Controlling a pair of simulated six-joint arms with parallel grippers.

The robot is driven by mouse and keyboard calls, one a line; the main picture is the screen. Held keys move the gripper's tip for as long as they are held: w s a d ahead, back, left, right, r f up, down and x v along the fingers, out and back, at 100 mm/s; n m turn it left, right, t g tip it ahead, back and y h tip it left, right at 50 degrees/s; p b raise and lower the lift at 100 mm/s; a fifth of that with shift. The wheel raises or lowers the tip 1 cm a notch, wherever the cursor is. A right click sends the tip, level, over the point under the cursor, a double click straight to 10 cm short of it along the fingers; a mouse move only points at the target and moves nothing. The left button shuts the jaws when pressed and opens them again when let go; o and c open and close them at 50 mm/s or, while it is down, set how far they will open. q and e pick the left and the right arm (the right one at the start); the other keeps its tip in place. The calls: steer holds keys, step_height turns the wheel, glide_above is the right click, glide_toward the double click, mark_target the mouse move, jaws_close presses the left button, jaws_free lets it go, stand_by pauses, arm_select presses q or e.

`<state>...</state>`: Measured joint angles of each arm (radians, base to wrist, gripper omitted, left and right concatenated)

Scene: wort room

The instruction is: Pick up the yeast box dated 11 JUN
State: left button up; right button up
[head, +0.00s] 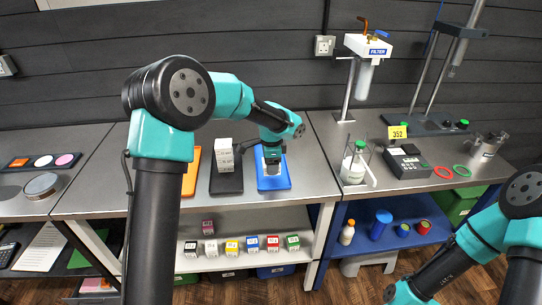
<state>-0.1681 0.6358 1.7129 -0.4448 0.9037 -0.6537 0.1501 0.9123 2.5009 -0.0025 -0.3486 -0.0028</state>
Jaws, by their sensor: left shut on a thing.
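My left gripper (271,157) is over the blue tray (285,182) on the middle bench and points down. It is shut on a small pale box (271,169), mostly hidden by the fingers. I cannot tell whether this box still touches the tray. A stack of white boxes (224,156) with small print stands on the black tray (228,187) to its left. The dates on the boxes are too small to read, so I cannot tell which is 11 JUN. My right arm enters at lower right, its gripper outside the picture.
An orange tray (190,178) lies left of the black one. Several small colour-marked boxes (252,244) stand on the shelf below. On the right bench are a bottle in a stand (354,165), a black device (407,163) and a filter unit (367,48).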

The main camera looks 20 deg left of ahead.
arm_select(q)
steer(key=s, duration=0.2)
steer(key=s+d, duration=0.1)
steer(key=s, duration=0.2)
steer(key=s+d, duration=0.1)
steer(key=s, duration=0.1)
steer(key=shift+s+d+r, duration=0.25)
steer(key=shift+s+r, duration=0.05)
steer(key=shift+r, duration=0.05)
